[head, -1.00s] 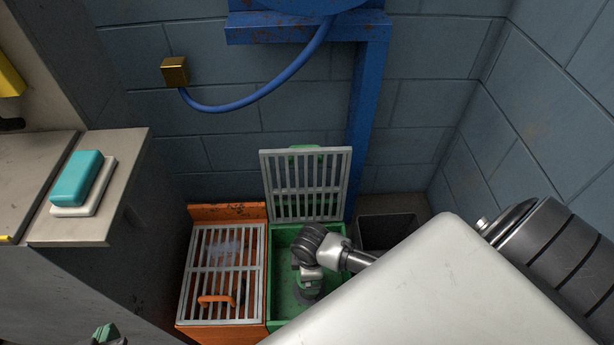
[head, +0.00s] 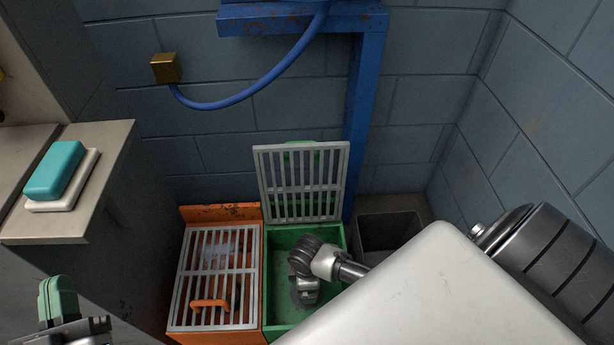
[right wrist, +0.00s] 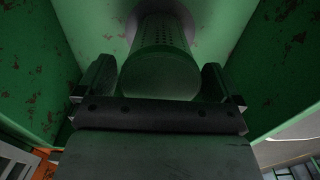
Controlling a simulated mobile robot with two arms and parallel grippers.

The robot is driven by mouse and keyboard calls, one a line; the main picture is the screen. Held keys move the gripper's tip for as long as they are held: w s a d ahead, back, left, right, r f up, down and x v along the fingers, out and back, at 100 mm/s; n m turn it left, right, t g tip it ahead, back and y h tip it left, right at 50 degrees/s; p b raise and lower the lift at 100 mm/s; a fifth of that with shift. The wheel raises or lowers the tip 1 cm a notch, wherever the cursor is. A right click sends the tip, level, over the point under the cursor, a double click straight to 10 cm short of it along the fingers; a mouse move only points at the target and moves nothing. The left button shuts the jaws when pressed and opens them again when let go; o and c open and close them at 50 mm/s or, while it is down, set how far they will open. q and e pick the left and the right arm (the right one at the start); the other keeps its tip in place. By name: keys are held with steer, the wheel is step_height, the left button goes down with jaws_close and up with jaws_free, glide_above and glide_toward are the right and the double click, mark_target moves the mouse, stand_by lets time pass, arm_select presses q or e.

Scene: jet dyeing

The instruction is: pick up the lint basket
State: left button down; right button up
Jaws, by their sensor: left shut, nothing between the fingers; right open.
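The lint basket (right wrist: 160,65) is a dark cylinder with rows of small holes, in the right wrist view. It stands inside the open green box (head: 282,240), whose barred lid (head: 300,183) is raised against the wall. My right gripper (right wrist: 158,78) is open inside the box, with one finger on each side of the basket's near end. I cannot tell whether the fingers touch it. In the head view my right wrist hides the basket. My left gripper (head: 58,300) is shut and empty at the lower left, away from the boxes.
An orange box (head: 190,325) with a closed grate and orange handle adjoins the green box on the left. A dark open bin (head: 388,222) stands to the right. A teal soap-like block (head: 55,170) lies on a ledge at left. A blue frame post (head: 364,110) stands behind.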

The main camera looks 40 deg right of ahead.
step_height(320, 180, down, 2)
steer(key=shift+f+b, duration=0.1)
steer(key=shift+b, duration=0.35)
arm_select(q)
steer(key=s+r+t, duration=0.1)
steer(key=s+r+t+h, duration=0.1)
steer(key=r+t, duration=0.1)
steer(key=shift+r+t, duration=0.25)
steer(key=shift+t, duration=0.05)
arm_select(e)
steer(key=shift+c, duration=0.4)
steer(key=c, duration=1)
